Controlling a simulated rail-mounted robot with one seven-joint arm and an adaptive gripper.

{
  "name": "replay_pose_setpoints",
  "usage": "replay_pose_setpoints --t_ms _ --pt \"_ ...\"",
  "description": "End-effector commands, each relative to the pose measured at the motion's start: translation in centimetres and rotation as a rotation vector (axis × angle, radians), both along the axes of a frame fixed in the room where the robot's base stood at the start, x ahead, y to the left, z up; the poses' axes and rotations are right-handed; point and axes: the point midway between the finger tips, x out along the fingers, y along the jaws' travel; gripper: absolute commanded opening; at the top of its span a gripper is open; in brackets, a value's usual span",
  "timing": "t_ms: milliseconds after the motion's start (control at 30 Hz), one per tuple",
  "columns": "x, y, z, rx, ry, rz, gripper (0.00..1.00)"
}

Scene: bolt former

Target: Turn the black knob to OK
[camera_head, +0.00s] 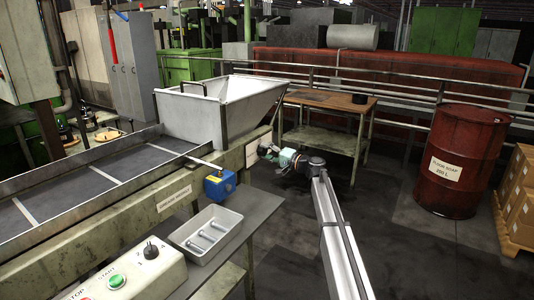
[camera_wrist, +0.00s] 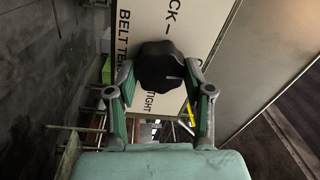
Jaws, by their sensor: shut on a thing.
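The black knob (camera_wrist: 160,66) sits on a cream panel (camera_wrist: 136,26) in the wrist view, with a small pale mark on its lower right side. The panel's lettering runs sideways; "BELT TE", "CK –" and "TIGHT" show. The knob covers part of the lettering, and I cannot read OK. My gripper (camera_wrist: 163,84) has one finger on each side of the knob and is shut on it. In the head view my gripper (camera_head: 269,153) is at the conveyor frame's right end, by the cream panel (camera_head: 251,151); the knob is hard to make out there.
A control box (camera_head: 130,276) with a green START button and another dark knob (camera_head: 151,248) stands front left. A blue box (camera_head: 220,186) and a grey tray (camera_head: 206,235) are near it. A workbench (camera_head: 331,104) stands behind my gripper, a red barrel (camera_head: 460,160) to the right.

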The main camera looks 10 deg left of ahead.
Motion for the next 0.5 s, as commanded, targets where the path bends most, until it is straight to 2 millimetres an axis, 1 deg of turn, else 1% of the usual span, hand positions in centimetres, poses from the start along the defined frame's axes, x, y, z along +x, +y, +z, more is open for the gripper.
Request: replay_pose_setpoints --t_ms 200,500 --pt "0.16 0.1 0.18 0.029 0.054 -0.002 0.17" --pt "0.18 0.1 0.17 0.036 0.068 -0.002 0.17"
